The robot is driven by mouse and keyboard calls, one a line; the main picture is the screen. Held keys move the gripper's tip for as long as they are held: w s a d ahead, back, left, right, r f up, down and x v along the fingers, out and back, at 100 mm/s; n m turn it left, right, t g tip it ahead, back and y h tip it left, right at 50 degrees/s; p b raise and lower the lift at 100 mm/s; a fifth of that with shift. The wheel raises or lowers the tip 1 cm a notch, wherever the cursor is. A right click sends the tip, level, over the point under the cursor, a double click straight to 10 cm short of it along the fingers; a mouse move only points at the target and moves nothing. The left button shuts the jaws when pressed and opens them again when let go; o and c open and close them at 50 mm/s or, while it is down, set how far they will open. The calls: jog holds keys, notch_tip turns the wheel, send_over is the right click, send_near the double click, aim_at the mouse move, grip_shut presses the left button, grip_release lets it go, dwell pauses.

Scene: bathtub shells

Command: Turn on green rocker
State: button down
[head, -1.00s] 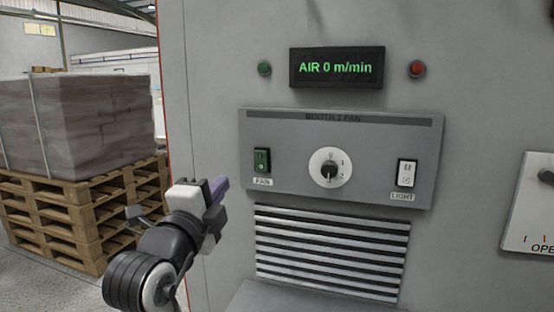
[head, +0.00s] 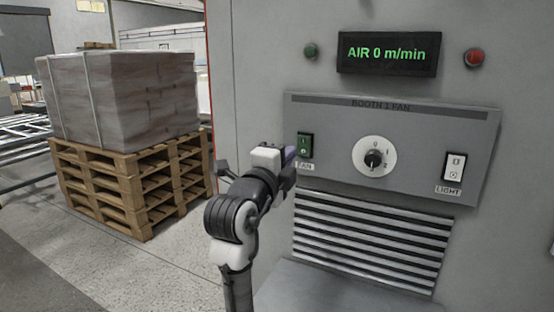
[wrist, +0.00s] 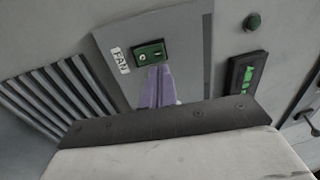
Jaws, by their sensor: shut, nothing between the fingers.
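The green rocker (head: 306,146), labelled FAN, sits at the left of the grey BOOTH 1 FAN panel (head: 420,196). In the wrist view the green rocker (wrist: 151,54) shows just beyond the purple fingertips. My gripper (head: 289,154) is shut and empty, just left of and below the rocker in the head view. Its fingers (wrist: 158,88) point at the rocker's lower edge in the wrist view; I cannot tell whether they touch it. The display (head: 388,53) above reads AIR 0 m/min.
A round dial (head: 374,157) and a white LIGHT rocker (head: 454,168) are on the same panel. A green lamp (head: 311,51) and a red lamp (head: 475,58) flank the display. A louvred vent (head: 365,240) lies below. A loaded pallet (head: 125,180) stands at left.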

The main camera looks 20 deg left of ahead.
aim_at(303, 139)
jog(key=w, duration=0.2)
jog(key=w+p, duration=0.1)
jog(key=w, duration=0.2)
jog(key=shift+w+d+r+p, duration=0.1)
jog(key=shift+w+r+p, duration=0.2)
jog(key=shift+r+p, duration=0.1)
jog(key=shift+w+r+g+p, duration=0.2)
jog(key=shift+r+g+p, duration=0.15)
jog(key=shift+p, duration=0.2)
jog(key=shift+f+b, duration=0.25)
jog(key=shift+b, duration=0.05)
